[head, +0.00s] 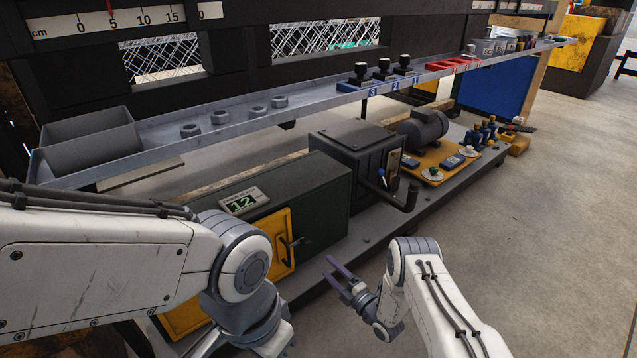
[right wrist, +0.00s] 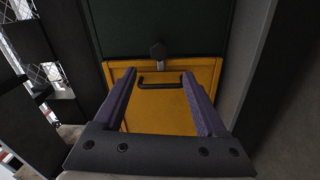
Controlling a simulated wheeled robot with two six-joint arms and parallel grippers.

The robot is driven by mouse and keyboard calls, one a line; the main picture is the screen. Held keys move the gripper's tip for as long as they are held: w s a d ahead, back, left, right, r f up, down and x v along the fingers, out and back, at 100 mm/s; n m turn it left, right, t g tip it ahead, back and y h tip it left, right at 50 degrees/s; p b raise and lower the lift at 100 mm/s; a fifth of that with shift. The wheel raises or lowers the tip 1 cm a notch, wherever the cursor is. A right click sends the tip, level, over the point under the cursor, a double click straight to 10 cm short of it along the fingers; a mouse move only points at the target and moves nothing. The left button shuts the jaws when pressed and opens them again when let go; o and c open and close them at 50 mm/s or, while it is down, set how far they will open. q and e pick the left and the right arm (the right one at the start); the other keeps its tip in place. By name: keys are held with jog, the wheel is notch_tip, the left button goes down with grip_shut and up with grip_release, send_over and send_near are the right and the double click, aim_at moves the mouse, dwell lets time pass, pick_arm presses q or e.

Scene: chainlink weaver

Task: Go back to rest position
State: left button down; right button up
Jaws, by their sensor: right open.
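My right gripper (head: 331,268) is in the lower middle of the head view, its purple fingers spread apart and pointing left towards the bench. In the right wrist view the right gripper (right wrist: 159,73) is open and empty. Beyond its fingers is a yellow door (right wrist: 175,111) with a dark bar handle (right wrist: 160,86). In the head view the door (head: 277,227) and handle (head: 290,246) are left of the gripper, with a gap between them. My left arm comes in from the left and bends down at the bottom edge. Its fingers do not show.
A dark green cabinet (head: 318,195) with a "12" display (head: 243,201) carries the yellow door. A crank box (head: 350,155) and a motor (head: 422,129) stand farther right. A long grey rail (head: 225,140) holds several nuts and a bin (head: 90,138). The floor at right (head: 540,220) is clear.

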jog(key=w+a+r+m+g+h+p, duration=0.25)
jog(key=w+a+r, duration=0.3)
jog(key=r, duration=0.45)
jog(key=s+a+r+m+g+h, duration=0.2)
jog(key=s+r+m, duration=0.1)
jog(key=r, duration=0.3)
jog(key=s+a+r+m+g+h, duration=0.2)
jog(key=s+r, duration=0.2)
jog(key=r, duration=0.2)
jog(key=s+d+r+m+g+h+p, duration=0.1)
jog(key=s+d+r+m+g, duration=0.3)
jog(key=s, duration=0.9)
jog(key=s+d+r+m+g+h+p, duration=0.15)
jog(key=s+r, duration=0.45)
jog(key=s, duration=0.7)
jog(key=s+d+r+m+g+h+p, duration=0.1)
jog(key=s+d+r+m+g+p, duration=0.3)
jog(key=s, duration=0.9)
notch_tip(320, 180, up, 38)
jog(key=w+a+t+p, duration=0.1)
jog(key=a+p, duration=0.1)
jog(key=p, duration=3.2)
jog(key=shift+a+f+n+p, duration=0.25)
jog(key=shift+n+p, duration=0.05)
